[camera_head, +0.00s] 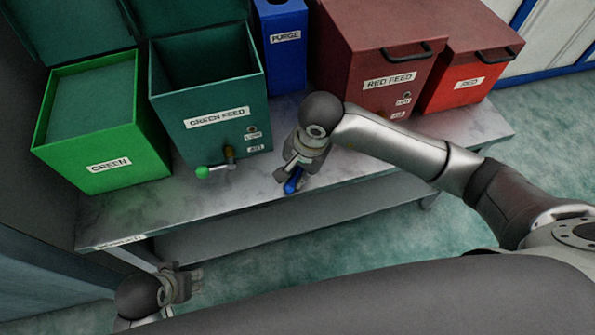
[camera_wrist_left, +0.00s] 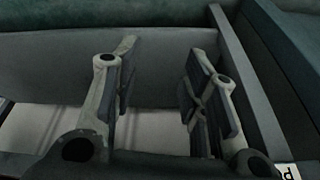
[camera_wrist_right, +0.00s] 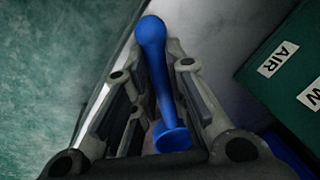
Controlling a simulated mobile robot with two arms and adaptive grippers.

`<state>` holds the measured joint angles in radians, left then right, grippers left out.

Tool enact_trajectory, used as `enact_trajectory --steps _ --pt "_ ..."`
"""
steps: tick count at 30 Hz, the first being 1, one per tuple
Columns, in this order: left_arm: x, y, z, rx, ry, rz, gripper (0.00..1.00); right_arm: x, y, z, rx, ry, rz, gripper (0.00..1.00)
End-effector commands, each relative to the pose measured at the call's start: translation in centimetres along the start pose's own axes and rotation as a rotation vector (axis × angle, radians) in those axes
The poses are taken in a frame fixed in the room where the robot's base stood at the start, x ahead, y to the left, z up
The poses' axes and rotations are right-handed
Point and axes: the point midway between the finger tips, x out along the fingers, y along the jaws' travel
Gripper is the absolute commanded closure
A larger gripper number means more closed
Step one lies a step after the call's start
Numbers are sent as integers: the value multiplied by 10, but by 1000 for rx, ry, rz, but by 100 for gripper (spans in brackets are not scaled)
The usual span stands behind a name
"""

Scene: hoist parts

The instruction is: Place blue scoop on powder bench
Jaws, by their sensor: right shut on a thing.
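The blue scoop (camera_head: 293,181) is between the fingers of my right gripper (camera_head: 292,177), over the front part of the grey marble-topped bench (camera_head: 240,196). In the right wrist view the scoop (camera_wrist_right: 163,85) lies lengthwise between the two fingers, its rounded end pointing away and a flared end near the palm. My right gripper is shut on it. Whether the scoop touches the bench top is hard to tell. My left gripper (camera_head: 190,282) is low in front of the bench. In the left wrist view its fingers (camera_wrist_left: 158,95) are apart with nothing between them.
On the bench stand a green box (camera_head: 100,140), a green feed bin (camera_head: 210,105), a blue purge bin (camera_head: 281,50), a red feed bin (camera_head: 385,50) and a red box (camera_head: 465,75).

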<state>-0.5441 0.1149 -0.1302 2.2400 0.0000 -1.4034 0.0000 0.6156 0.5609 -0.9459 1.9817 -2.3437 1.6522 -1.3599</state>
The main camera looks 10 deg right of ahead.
Motion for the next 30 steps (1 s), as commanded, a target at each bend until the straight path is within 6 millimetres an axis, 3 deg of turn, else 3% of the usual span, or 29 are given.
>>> enact_trajectory --steps 17,18,23,30 --pt "-10 0 -2 -1 7 -1 60 5 0 0 -1 2 -2 100" --pt "-12 0 -2 -1 8 -1 60 5 1 0 -1 1 -2 84" --pt "-13 -1 -2 -2 8 -1 60 5 1 0 -1 1 -2 64" --pt "-12 -1 -2 -2 5 -1 60 5 0 0 0 1 -2 64"
